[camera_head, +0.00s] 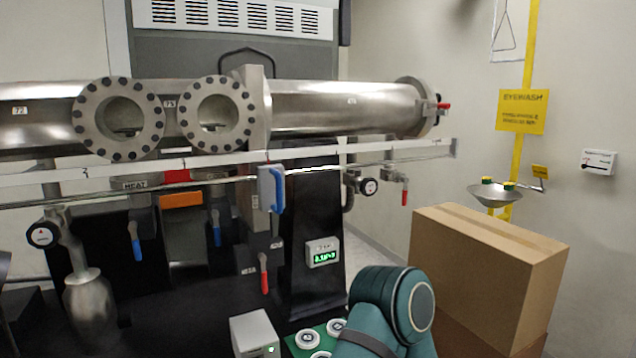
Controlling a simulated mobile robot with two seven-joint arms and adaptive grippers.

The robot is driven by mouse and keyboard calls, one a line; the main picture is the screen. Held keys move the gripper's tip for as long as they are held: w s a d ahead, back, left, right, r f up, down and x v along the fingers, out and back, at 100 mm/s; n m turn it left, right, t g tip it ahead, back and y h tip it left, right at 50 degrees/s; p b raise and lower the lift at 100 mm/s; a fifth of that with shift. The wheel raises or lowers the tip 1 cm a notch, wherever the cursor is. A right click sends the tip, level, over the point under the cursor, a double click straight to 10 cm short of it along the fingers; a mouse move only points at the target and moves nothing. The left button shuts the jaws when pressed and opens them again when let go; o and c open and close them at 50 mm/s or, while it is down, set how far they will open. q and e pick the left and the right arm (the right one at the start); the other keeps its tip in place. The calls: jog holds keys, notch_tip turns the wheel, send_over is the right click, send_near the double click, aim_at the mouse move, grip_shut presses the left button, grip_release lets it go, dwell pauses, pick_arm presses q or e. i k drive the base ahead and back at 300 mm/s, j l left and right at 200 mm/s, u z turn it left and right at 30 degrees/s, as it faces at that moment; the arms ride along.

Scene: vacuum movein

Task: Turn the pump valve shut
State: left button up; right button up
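Several valve handles show below the long steel vacuum chamber (330,105). A large blue handle (277,188) sits at the front rail, pointing down. Two smaller blue handles hang lower left, one left (136,240) and one right (216,228). A red handle (264,275) hangs below the large blue one. Another red handle (404,196) hangs at the right of the pipe, and a small red one (443,106) is at the chamber's end. The labels are too small to tell which is the pump valve. Neither gripper is in view; a teal link of my arm shows at the bottom.
A large cardboard box (475,275) stands right of my arm. A green tray (292,347) with white round parts and a grey box (254,335) are at the bottom. A lit readout (323,253) is on the black column. An eyewash basin (495,194) is at the right wall.

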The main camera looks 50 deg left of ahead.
aim_at(368, 186)
jog(key=u, duration=1.5)
jog(key=i+l, duration=0.2)
jog(key=l, duration=0.25)
